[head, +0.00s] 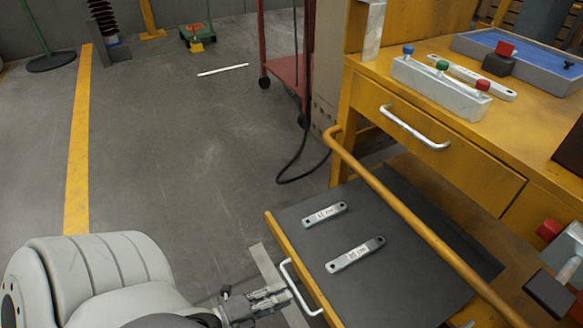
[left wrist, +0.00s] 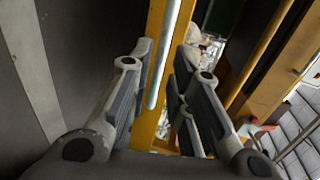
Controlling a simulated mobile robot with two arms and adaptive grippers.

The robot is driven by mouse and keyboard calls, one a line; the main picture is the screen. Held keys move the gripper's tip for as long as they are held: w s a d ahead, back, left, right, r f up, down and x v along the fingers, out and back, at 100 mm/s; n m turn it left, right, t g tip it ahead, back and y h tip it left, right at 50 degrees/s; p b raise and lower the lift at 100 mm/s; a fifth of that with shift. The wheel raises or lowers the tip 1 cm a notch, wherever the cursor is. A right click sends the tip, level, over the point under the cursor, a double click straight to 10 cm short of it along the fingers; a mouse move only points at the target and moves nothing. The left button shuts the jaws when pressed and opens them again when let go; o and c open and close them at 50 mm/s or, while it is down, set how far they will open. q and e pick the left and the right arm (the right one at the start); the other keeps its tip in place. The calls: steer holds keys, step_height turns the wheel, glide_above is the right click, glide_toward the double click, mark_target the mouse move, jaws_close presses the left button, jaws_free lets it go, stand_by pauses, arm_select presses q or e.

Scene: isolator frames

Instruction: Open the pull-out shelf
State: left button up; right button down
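The pull-out shelf (head: 390,279) is a dark flat board with a yellow front edge, low at the workbench's left side. It sticks out from under the bench. Its pale metal handle (head: 296,290) is on the yellow edge facing my left arm. My left gripper (head: 284,295) is at this handle. In the left wrist view the handle bar (left wrist: 163,65) lies between the two fingers of my left gripper (left wrist: 162,75), with gaps on both sides, so the fingers are open. Contact is not visible.
Two labelled grey bars, one at the back (head: 325,214), lie on the shelf. A yellow rail (head: 400,208) runs diagonally above it. The workbench drawer (head: 435,150) is shut. A red trolley (head: 287,70) stands behind; floor at left is mostly clear.

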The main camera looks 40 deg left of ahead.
arm_select(q)
steer(key=v, duration=0.7)
stand_by(0.4)
